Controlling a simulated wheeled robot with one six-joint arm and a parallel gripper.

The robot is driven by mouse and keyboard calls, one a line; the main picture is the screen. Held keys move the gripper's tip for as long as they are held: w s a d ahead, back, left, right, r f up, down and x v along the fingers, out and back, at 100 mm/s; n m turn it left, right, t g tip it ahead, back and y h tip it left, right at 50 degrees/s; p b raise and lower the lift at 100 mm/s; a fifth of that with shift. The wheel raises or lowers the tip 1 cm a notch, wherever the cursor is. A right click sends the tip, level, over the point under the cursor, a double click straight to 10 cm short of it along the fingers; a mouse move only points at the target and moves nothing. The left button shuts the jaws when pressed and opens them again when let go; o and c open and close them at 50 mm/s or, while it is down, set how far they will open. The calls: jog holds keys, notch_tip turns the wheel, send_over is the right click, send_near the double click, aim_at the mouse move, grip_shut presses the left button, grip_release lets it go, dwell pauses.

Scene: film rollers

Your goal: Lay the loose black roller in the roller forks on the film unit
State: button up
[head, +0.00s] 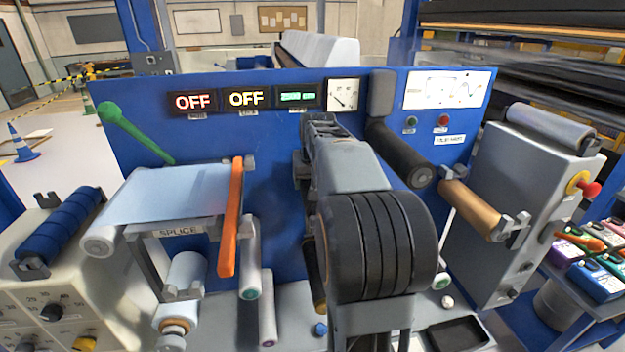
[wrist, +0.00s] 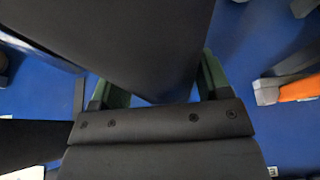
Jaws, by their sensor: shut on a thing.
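In the wrist view my gripper (wrist: 160,92) has its green-lined fingers on either side of a thick black roller (wrist: 140,40), shut on it. The roller runs up out of the top of that view. In the head view my own arm fills the middle and hides the fingertips. A black roller (head: 400,155) shows just right of my arm, in front of the blue panel; I cannot tell whether it is the held one. Grey forks (head: 515,230) stand by the end of a tan roller (head: 472,208) at the right. No clearly empty forks can be made out.
An orange lever (head: 230,215), a green lever (head: 135,130) and a splice table (head: 170,190) stand left of my arm. A grey cabinet (head: 500,180) with a grey roller on top is at the right. A dark tray (head: 460,334) lies low right of my arm.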

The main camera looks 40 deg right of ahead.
jog(key=shift+f+b, duration=0.35)
dwell(0.3)
jog(key=o, duration=1.4)
jog(key=shift+c, duration=0.2)
jog(key=shift+f, duration=0.1)
jog(key=v, duration=1.4)
jog(key=shift+b, duration=0.35)
